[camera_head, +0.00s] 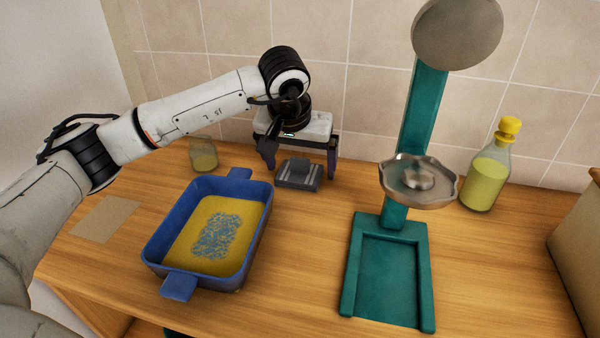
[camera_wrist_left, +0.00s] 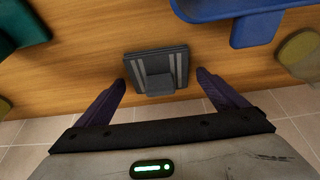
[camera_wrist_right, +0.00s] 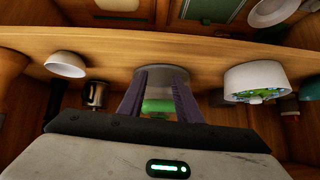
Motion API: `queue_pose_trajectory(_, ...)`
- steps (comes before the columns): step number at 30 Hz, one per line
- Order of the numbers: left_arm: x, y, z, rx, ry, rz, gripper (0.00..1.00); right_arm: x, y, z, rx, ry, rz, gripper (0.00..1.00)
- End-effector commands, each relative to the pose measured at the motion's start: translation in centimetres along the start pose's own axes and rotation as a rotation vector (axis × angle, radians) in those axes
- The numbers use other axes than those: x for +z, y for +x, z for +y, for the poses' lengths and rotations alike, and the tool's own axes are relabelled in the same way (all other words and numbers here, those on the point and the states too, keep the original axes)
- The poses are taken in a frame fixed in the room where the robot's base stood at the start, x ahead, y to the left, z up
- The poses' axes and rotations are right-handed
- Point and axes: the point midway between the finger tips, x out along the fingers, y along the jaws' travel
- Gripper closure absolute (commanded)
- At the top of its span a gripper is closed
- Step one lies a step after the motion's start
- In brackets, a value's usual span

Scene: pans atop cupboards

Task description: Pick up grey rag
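The grey rag (camera_head: 298,174) is a dark grey folded piece with lighter stripes. It lies on the wooden counter to the right of the blue dish's far end. In the left wrist view the rag (camera_wrist_left: 157,66) shows just beyond and between the fingertips. My left gripper (camera_head: 300,164) is open and points down over the rag.
The blue dish (camera_head: 258,222) with yellow contents stands left of the rag. A teal stand (camera_head: 427,290) with a metal bowl (camera_head: 420,183) is at right. A glass jar (camera_head: 203,155), a yellow-capped bottle (camera_head: 486,178) and a flat brown card (camera_head: 106,219) are near. Counter between dish and stand is clear.

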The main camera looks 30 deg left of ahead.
Motion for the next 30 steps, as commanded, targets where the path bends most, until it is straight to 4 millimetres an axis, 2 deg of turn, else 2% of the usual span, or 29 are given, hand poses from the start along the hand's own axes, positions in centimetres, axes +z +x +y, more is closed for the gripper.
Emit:
queue_pose_trajectory(1, 0.0, 0.0, 0.0, 0.0, 0.0, 0.0, 0.15, 0.0, 0.0, 0.0, 0.0, -0.001, 0.001, 0.69)
queue_pose_trajectory(8, 0.0, 0.0, 0.0, 0.0, 0.0, 0.0, 0.52, 0.0, 0.0, 0.0, 0.0, -0.001, -0.001, 0.69)
queue_pose_trajectory(17, -0.2, -0.6, 0.0, 0.001, -0.001, 0.001, 0.52, 0.7, -0.2, 0.0, 0.0, 0.001, -0.015, 0.69)
queue_pose_trajectory(30, -3.3, -7.9, 0.1, 0.001, 0.0, 0.002, 0.52, 0.7, -0.6, -0.1, 0.001, 0.0, -0.022, 0.69)
